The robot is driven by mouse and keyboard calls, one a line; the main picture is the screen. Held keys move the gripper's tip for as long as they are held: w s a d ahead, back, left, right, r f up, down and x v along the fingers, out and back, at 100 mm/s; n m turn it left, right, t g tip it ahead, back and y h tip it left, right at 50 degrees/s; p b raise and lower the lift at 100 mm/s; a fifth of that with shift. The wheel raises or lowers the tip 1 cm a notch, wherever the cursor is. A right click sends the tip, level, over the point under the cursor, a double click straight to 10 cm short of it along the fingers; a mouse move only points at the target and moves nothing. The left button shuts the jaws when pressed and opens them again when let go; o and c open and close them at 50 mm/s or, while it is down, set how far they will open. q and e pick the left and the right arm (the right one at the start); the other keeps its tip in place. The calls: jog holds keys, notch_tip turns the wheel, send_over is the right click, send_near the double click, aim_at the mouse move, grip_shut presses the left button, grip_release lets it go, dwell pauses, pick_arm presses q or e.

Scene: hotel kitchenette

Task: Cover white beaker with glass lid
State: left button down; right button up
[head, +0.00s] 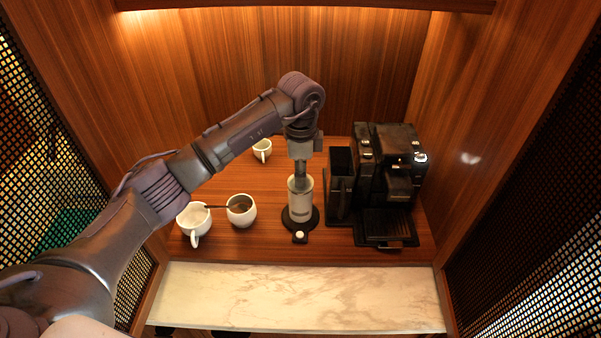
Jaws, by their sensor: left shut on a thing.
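The white beaker (300,208) stands upright on a round black base in the middle of the wooden counter. My left gripper (301,176) points straight down over the beaker's mouth. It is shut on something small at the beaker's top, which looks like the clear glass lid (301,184). The lid's outline is faint and partly hidden by the fingers. I cannot tell whether the lid touches the rim. My right gripper is not in view.
A black coffee machine (390,180) stands close on the right. On the left are a white cup (194,226), a bowl-like cup (241,219) with dark contents and a spoon, and a small cup (262,146) behind. The marble front ledge (300,297) is clear.

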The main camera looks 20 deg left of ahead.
pick_arm(q)
jog(key=shift+f, duration=0.15)
jog(key=c, duration=0.5)
grip_release()
jog(key=shift+r, duration=0.2)
jog(key=shift+r+p, duration=2.35)
jog(key=shift+r, duration=1)
jog(key=shift+s+f, duration=0.1)
